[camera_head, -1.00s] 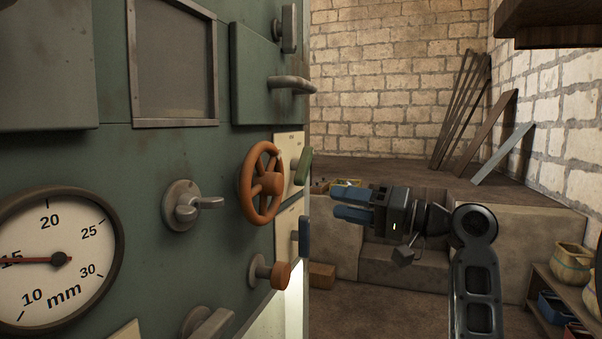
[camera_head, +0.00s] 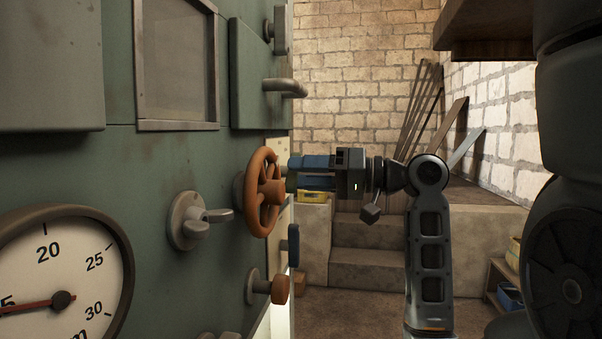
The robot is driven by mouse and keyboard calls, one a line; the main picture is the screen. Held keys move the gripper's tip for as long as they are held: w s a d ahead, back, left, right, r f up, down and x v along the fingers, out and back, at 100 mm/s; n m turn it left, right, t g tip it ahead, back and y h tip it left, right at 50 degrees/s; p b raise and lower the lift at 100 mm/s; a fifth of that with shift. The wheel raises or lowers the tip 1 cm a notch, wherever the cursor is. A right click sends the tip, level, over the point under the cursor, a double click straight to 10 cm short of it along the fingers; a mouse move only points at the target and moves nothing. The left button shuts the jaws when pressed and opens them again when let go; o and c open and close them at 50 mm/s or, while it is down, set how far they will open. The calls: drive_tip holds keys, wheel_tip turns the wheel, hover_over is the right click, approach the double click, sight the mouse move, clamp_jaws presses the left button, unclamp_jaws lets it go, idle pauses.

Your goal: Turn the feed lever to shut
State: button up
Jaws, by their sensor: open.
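A dark green panel fills the left, carrying several levers; no label shows which is the feed lever. My gripper (camera_head: 296,172) points left at the panel's right edge, its blue fingers open, one above the other. A blue lever (camera_head: 293,245) hangs upright below. A grey lever (camera_head: 207,219) points right, left of the handwheel.
A round gauge (camera_head: 52,285) is at lower left. An orange knob (camera_head: 270,288) juts out below the handwheel, and a grey handle (camera_head: 285,87) juts out above it. Stone steps (camera_head: 370,265) and planks stand behind. My arm fills the right side.

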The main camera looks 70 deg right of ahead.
drive_tip(key=shift+w, duration=0.45)
drive_tip(key=shift+c, duration=0.3)
clamp_jaws()
